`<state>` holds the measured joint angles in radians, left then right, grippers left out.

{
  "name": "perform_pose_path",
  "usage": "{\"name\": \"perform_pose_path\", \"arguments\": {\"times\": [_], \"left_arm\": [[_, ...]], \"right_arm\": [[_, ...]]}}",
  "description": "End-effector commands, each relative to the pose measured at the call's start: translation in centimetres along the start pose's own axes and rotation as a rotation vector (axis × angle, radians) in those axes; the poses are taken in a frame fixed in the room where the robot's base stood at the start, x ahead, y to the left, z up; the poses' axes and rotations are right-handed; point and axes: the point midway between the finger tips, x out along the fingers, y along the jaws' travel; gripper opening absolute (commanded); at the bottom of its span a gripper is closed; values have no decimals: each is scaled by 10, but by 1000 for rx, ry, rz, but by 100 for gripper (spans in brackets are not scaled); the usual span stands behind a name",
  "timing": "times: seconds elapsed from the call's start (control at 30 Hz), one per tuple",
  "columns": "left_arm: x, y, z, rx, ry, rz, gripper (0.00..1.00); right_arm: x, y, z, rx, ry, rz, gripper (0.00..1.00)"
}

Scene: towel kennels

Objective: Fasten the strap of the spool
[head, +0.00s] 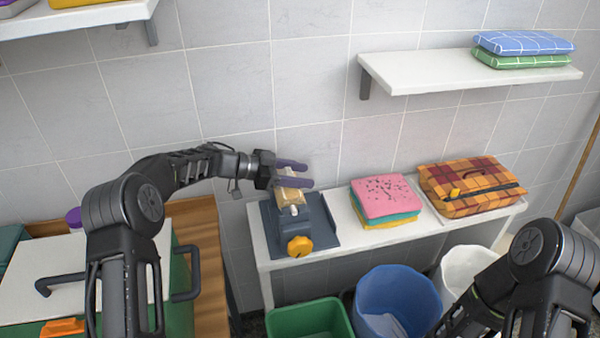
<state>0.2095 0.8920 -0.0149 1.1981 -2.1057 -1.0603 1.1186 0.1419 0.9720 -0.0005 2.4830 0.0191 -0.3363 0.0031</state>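A dark blue-grey device (325,232) with an orange knob (300,246) and a small white part (294,210) stands at the left end of the white table; I take it to be the spool. A tan piece (291,195) sits at its upper part; I cannot tell whether this is the strap. My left gripper (293,173) reaches in from the left, its two purple fingers apart, with tan showing between and below them. I cannot tell whether they grip it. My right arm comes in at the lower right; its gripper is out of view.
A folded towel stack (385,196) and an orange plaid bag (468,187) share the table (345,240). Green (310,320), blue (398,285) and white (468,262) bins stand in front. A shelf (430,78) with towels hangs above right. A green-sided chest (180,300) is left.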

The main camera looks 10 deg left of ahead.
Motion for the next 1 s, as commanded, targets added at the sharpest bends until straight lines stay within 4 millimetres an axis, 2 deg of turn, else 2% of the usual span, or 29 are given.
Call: {"name": "perform_pose_path", "arguments": {"times": [0.03, 0.2, 0.57, 1.0], "left_arm": [[0, 0, 0, 0, 0, 0, 55], [0, 0, 0, 0, 1, 0, 67], [-6, 0, 1, 0, 1, 0, 67], [-70, 0, 2, 0, 1, -1, 67]], "right_arm": [[0, 0, 0, 0, 0, 0, 36], [0, 0, 0, 0, 1, 0, 36], [2, 1, 0, 0, 1, -1, 36], [20, 4, -1, -4, 8, -7, 36]]}}
